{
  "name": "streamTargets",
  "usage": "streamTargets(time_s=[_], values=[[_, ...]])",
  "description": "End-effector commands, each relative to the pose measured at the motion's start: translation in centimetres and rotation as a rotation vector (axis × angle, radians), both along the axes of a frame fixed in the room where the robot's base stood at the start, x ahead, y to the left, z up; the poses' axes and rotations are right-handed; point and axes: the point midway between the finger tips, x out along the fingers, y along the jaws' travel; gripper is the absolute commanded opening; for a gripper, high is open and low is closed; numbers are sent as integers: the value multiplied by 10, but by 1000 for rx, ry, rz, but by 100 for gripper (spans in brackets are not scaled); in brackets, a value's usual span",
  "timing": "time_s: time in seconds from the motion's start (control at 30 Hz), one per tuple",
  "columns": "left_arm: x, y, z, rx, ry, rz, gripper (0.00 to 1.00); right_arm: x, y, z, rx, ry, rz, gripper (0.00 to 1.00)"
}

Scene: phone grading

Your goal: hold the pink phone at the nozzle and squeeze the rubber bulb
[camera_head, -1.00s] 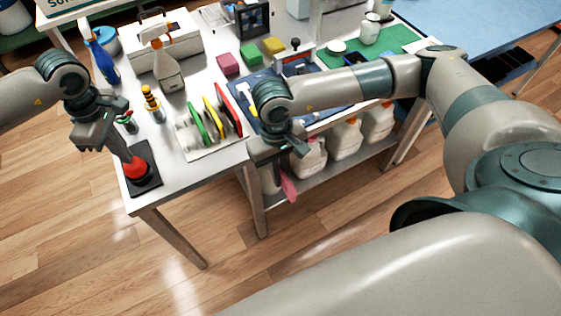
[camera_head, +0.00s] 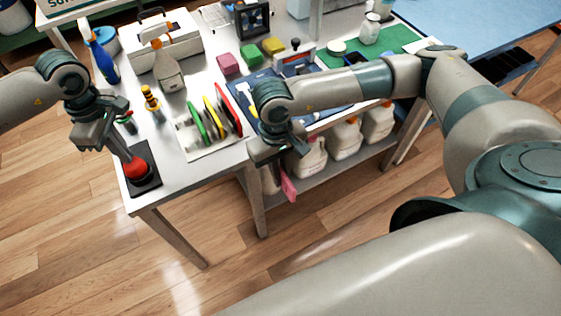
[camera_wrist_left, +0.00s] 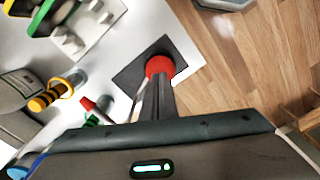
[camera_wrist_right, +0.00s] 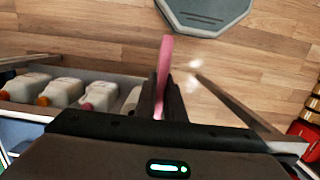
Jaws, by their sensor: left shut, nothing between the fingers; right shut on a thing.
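The red rubber bulb (camera_head: 137,169) sits on a black pad (camera_head: 147,189) at the table's front left corner. My left gripper (camera_head: 124,152) is shut and empty, its fingertips right at the bulb. In the left wrist view the bulb (camera_wrist_left: 160,66) shows just beyond the closed fingers (camera_wrist_left: 160,88); I cannot tell whether they touch it. My right gripper (camera_head: 284,165) is shut on the pink phone (camera_head: 288,187), which hangs down past the table's front edge. In the right wrist view the phone (camera_wrist_right: 165,62) is seen edge-on between the fingers. I cannot make out the nozzle.
A white rack (camera_head: 205,153) with green, yellow and red phones stands between my grippers. A yellow-topped bottle (camera_head: 152,104) and a spray bottle (camera_head: 167,68) stand behind the bulb. White jugs (camera_head: 345,140) sit on the lower shelf. The floor in front is clear.

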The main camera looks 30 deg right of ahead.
Motion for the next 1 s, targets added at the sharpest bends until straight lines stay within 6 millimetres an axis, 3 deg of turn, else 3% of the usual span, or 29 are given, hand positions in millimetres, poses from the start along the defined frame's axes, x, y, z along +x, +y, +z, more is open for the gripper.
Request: streamTargets(time_s=[0.27,0.47,1.0], values=[[0,0,0,0,0,0,0,5,-1,2,0,-1,-40,0],[0,0,0,0,0,0,0,29,-7,13,0,-3,-232,0],[0,0,0,0,0,0,0,132,-28,87,4,-3,-1218,0]])
